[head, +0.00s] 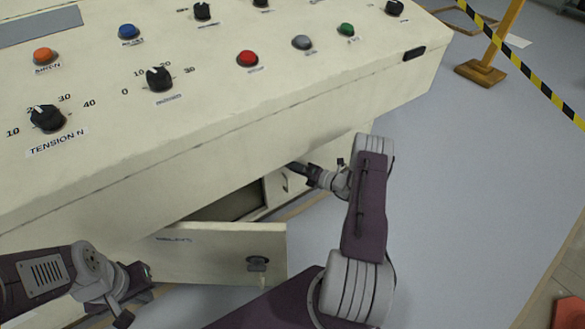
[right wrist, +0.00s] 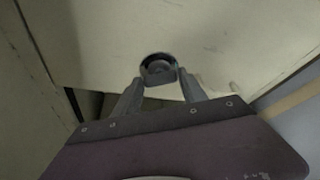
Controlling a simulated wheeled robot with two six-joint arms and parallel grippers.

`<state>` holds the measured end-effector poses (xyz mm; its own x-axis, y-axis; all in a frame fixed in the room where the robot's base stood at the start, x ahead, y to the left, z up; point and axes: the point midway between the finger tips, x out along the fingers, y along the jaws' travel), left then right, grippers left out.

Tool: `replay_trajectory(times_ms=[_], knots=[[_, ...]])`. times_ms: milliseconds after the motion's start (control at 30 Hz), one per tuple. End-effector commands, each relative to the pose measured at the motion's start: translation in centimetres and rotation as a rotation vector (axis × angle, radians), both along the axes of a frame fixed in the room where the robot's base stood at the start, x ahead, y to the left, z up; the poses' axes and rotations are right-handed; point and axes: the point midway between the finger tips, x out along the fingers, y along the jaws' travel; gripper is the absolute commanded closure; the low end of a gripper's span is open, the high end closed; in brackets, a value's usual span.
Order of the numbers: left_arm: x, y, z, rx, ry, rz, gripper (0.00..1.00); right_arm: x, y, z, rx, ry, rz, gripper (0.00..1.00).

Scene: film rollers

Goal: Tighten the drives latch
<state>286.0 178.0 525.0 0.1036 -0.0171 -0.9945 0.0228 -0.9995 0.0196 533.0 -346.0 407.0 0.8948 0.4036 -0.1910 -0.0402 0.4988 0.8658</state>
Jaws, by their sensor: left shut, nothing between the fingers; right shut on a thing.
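My right gripper (head: 294,167) reaches to the cabinet front under the console's overhang. In the right wrist view my right gripper (right wrist: 160,84) is shut on a round dark latch knob (right wrist: 158,66) on a pale panel, one finger on each side. In the head view that knob is hidden by the gripper and the overhang. Its label cannot be read, so I cannot confirm it is the drives latch. An open cabinet door (head: 200,252) carries another dark latch (head: 257,263). My left gripper (head: 142,276) is shut and empty by this door's left part.
The cream console (head: 230,110) with knobs and coloured buttons overhangs the cabinet. A dark opening (head: 228,204) shows behind the open door. A small handle (head: 284,182) is on the cabinet.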

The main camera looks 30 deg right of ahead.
Motion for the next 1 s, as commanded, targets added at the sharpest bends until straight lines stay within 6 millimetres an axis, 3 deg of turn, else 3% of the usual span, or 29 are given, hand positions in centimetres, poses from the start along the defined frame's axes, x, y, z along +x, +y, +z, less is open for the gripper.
replay_trajectory(times_ms=[500, 1000], knots=[[0.0, 0.0, -2.4, 0.000, 0.000, 0.000, 1.00, 0.0, -0.2, -0.8, 0.373, 0.030, -0.001, 0.91], [0.0, 0.0, -2.9, 0.000, 0.000, 0.000, 1.00, 0.0, -0.2, -0.7, 0.477, 0.039, -0.002, 0.91]])
